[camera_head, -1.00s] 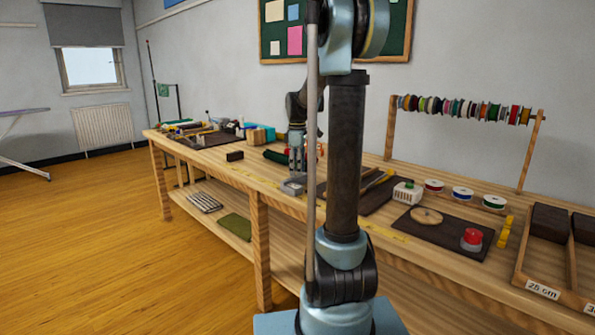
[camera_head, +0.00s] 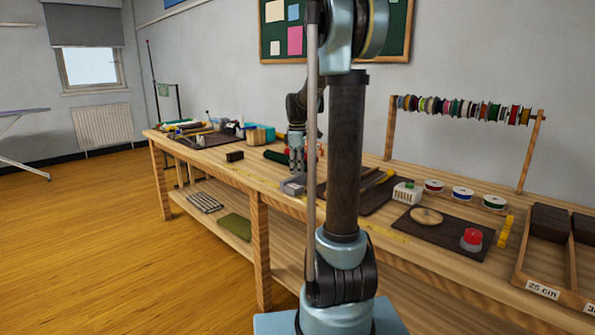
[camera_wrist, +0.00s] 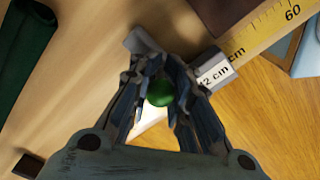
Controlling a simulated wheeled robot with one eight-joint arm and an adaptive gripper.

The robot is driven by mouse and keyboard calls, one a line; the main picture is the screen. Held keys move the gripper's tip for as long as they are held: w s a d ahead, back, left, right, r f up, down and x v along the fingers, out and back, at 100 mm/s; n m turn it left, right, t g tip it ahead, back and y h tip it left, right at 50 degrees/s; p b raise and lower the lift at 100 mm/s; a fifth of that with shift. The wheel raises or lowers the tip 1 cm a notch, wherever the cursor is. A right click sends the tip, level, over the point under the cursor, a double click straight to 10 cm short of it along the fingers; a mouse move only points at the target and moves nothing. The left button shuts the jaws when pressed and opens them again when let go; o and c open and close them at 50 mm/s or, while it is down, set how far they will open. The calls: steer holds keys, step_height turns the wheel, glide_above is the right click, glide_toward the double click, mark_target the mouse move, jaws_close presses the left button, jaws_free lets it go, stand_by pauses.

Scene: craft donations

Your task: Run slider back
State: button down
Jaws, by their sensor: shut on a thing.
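My gripper (camera_wrist: 160,93) is shut on a round green knob (camera_wrist: 159,94), which shows between the two fingers in the wrist view. A grey block (camera_wrist: 214,68) with a white label reading "12 cm" is right beside the fingers, against the yellow ruler (camera_wrist: 258,37). The fingers hide how the knob joins the parts under it. In the head view my gripper (camera_head: 296,161) is low over the workbench, just behind a grey box-like piece (camera_head: 292,186) near the front edge. The knob cannot be made out there.
A dark green roll (camera_wrist: 24,45) and a dark brown block (camera_wrist: 28,165) lie on the bench (camera_head: 205,160) near my gripper. Mats with tools are to both sides. A spool rack (camera_head: 465,107) stands at the back right; an open tray (camera_head: 541,291) is at the far right.

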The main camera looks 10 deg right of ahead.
steer(key=shift+s+d, duration=0.65)
steer(key=shift+s, duration=0.05)
steer(key=c, duration=1.4)
jaws_free()
steer(key=shift+r, duration=0.1)
step_height(320, 180, up, 12)
steer(key=shift+f, duration=0.15)
